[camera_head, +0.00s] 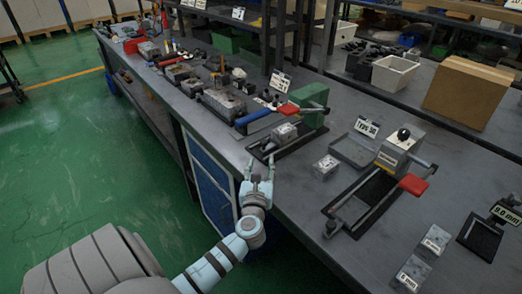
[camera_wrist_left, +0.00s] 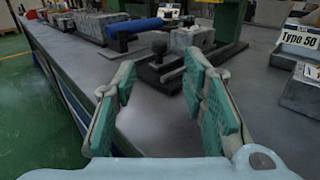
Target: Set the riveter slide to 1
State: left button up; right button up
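A green press with a red lever (camera_head: 309,104) stands on the bench, with a dark base reaching toward the front edge. A metal block (camera_head: 285,132) sits on that base. A black knob (camera_wrist_left: 159,48) on the base shows between my fingers in the left wrist view. A grey machine (camera_head: 398,148) with a red lever and a dark rail frame stands to the right. I cannot tell which is the riveter, and no slide marks are readable. My left gripper (camera_head: 259,160) is open and empty at the bench's front edge, just short of the green press's base. My right gripper is not in view.
A blue-handled tool (camera_head: 253,117) and several metal blocks lie left of the press. A loose block (camera_head: 325,167) and a "Type 50" sign (camera_head: 366,127) with a tray stand to the right. Numbered blocks (camera_head: 412,273) lie near the front. Bare bench lies between them.

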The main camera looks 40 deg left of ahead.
pick_arm(q)
jog(key=shift+a, duration=0.1)
jog(key=s+a+m+t+h+b, duration=0.2)
jog(key=s+a+b, duration=0.3)
jog(key=a, duration=0.1)
jog(key=m+t+h+b, duration=0.1)
jog(key=m+h+b, duration=0.1)
jog(key=h+b, duration=0.3)
send_near(262, 143)
jog(key=shift+w+d+f+y+b, duration=0.15)
jog(key=shift+w+f+y+b, duration=0.3)
jog(key=shift+w+b, duration=0.2)
jog(key=x, duration=0.7)
jog(key=shift+w+r, duration=0.1)
jog(key=shift+r, duration=0.25)
jog(key=shift+w+a, duration=0.2)
jog(key=shift+w, duration=0.45)
jog(key=shift+c, duration=1.3)
grip_shut()
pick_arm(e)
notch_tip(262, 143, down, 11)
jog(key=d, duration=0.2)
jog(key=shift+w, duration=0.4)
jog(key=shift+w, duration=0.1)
